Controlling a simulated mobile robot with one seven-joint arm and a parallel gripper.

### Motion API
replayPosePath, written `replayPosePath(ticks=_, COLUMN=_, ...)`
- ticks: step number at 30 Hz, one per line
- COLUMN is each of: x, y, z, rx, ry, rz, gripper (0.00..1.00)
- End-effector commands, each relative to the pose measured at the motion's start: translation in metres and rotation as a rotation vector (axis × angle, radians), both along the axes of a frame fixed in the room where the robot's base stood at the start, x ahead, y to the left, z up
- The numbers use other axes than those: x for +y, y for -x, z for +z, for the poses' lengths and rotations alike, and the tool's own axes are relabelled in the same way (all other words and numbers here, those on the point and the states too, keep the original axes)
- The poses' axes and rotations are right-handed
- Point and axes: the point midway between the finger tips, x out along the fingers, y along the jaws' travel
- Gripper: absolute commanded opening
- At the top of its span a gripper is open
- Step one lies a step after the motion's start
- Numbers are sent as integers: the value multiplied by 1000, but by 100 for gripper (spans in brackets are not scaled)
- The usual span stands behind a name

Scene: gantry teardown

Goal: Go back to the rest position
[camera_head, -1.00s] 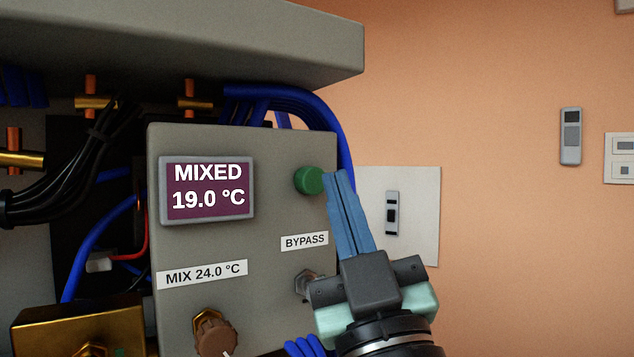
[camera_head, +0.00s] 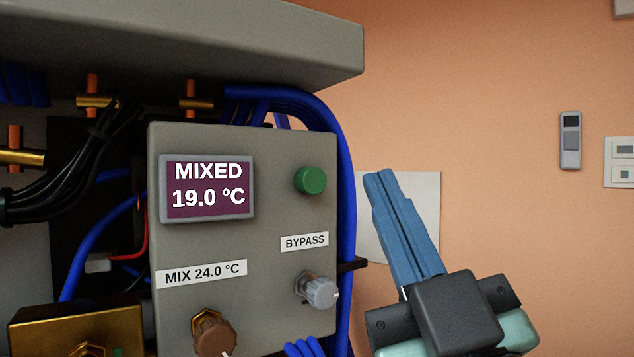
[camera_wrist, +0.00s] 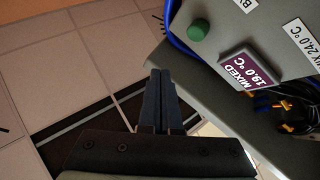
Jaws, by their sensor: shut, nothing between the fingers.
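My gripper (camera_head: 385,180) has blue fingers that are pressed together with nothing between them. In the head view it is to the right of the grey control panel (camera_head: 265,260), apart from it, in front of a pale wall plate. In the wrist view the shut fingers (camera_wrist: 163,80) point up the picture, with the panel's green button (camera_wrist: 198,29) beyond them to the upper right. The green button also shows in the head view (camera_head: 310,180), clear of my fingers.
The panel carries a display (camera_head: 207,188) reading MIXED 19.0 °C, a grey knob (camera_head: 317,290) under the BYPASS label, and a brown knob (camera_head: 214,334). Blue hoses (camera_head: 345,150) run along its right edge. A grey overhang (camera_head: 190,40) is above. Open room lies to the right, before the orange wall.

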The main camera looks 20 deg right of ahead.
Motion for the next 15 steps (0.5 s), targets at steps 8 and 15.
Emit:
replayPosePath(ticks=8, x=0, y=0, z=0, rx=0, ry=0, rz=0, gripper=0)
replayPosePath(ticks=15, x=9, y=-2, z=1, rx=0, ry=-6, rz=14, gripper=0)
